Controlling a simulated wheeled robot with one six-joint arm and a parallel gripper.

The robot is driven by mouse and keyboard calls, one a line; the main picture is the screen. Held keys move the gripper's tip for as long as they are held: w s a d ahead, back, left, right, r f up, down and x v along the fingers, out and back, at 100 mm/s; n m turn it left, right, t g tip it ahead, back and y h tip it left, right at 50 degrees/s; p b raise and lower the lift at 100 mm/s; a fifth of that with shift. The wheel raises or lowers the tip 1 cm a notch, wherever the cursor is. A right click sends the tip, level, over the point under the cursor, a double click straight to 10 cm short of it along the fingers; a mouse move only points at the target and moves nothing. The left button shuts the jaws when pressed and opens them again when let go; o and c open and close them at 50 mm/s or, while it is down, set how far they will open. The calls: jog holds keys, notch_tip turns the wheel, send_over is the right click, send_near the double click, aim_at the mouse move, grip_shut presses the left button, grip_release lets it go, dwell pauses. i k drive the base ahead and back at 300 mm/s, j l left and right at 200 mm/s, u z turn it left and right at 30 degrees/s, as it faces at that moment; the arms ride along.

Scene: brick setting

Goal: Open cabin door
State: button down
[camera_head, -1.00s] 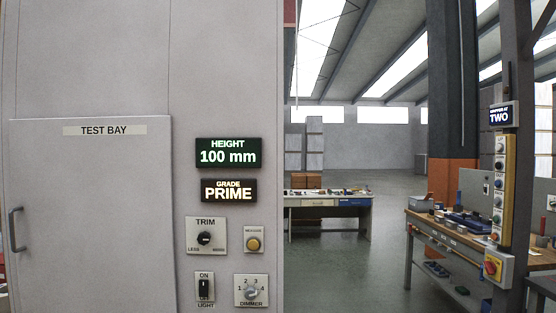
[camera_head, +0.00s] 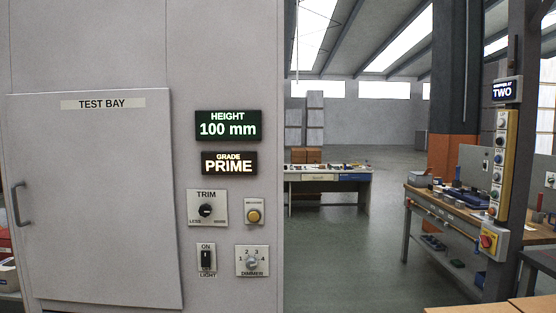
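A grey door (camera_head: 97,205) labelled TEST BAY (camera_head: 103,104) sits in the front of a light grey cabin (camera_head: 228,60) on the left. It stands slightly proud of the cabin face and looks shut, though I cannot be sure. A dark, upright bar handle (camera_head: 21,204) is on its left side. The door's right and lower edges show. My gripper is not in view, and nothing touches the door or the handle.
Right of the door are a HEIGHT display (camera_head: 228,125), a GRADE display (camera_head: 229,163), a TRIM knob (camera_head: 205,211), a LIGHT switch (camera_head: 206,259) and a DIMMER (camera_head: 252,261). A workbench (camera_head: 455,197) and button post (camera_head: 499,165) stand at right. Floor (camera_head: 345,260) between is clear.

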aim_at(92, 190)
jog(key=u, duration=1.35)
